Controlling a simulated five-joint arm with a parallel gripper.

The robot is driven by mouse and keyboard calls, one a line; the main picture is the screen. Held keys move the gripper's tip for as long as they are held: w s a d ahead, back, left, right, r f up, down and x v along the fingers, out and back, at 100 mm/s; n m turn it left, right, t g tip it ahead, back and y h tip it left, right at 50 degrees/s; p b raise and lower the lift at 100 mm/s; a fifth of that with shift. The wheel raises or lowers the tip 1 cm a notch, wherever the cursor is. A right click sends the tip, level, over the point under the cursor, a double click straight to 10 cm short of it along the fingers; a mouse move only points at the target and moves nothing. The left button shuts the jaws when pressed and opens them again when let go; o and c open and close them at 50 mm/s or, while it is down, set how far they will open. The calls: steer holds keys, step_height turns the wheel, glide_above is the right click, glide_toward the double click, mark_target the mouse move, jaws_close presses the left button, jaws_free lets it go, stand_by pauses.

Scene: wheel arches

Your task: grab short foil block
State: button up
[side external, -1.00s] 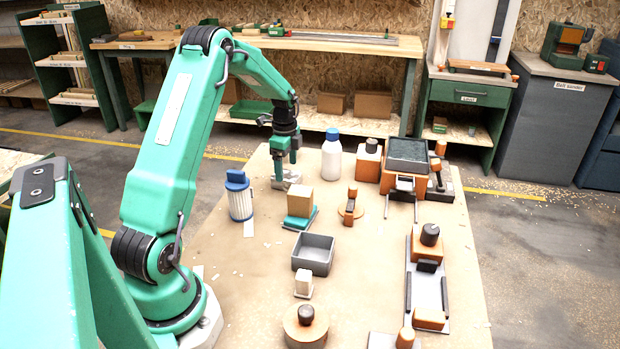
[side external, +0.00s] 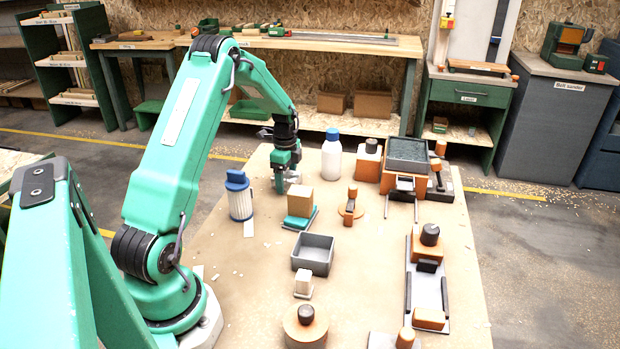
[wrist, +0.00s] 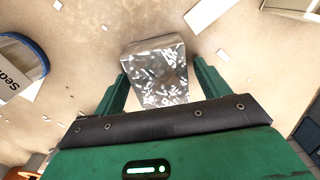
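The short foil block (wrist: 157,66) is silvery and crinkled. In the wrist view it lies between the two green fingers of my gripper (wrist: 161,72). The fingers are apart, with a visible gap on the right side of the block and a narrower one on the left. In the side external view my gripper (side external: 281,182) points down at the far left part of the table, and the block (side external: 294,177) shows only partly beside the fingers.
A blue-lidded container (side external: 240,204) stands left of my gripper. A white bottle (side external: 331,160) with a blue cap stands to its right. A tan block on a green base (side external: 300,222) is nearer the camera. An empty grey tray (side external: 313,266) sits mid-table.

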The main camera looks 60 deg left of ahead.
mark_target(288, 176)
steer(key=c, duration=0.8)
steer(key=shift+r, duration=0.15)
steer(key=shift+r, duration=0.6)
steer(key=r, duration=0.3)
steer(key=shift+d+r, duration=0.1)
steer(key=shift+d, duration=0.3)
steer(key=d+r, duration=0.2)
steer(key=d, duration=0.1)
steer(key=w+d+r, duration=0.1)
steer(key=d+r, duration=0.1)
steer(key=d, duration=0.2)
steer(key=d+r, duration=0.2)
steer(key=d, duration=0.1)
steer(key=shift+w+d+r, duration=0.15)
steer(key=shift+d, duration=0.25)
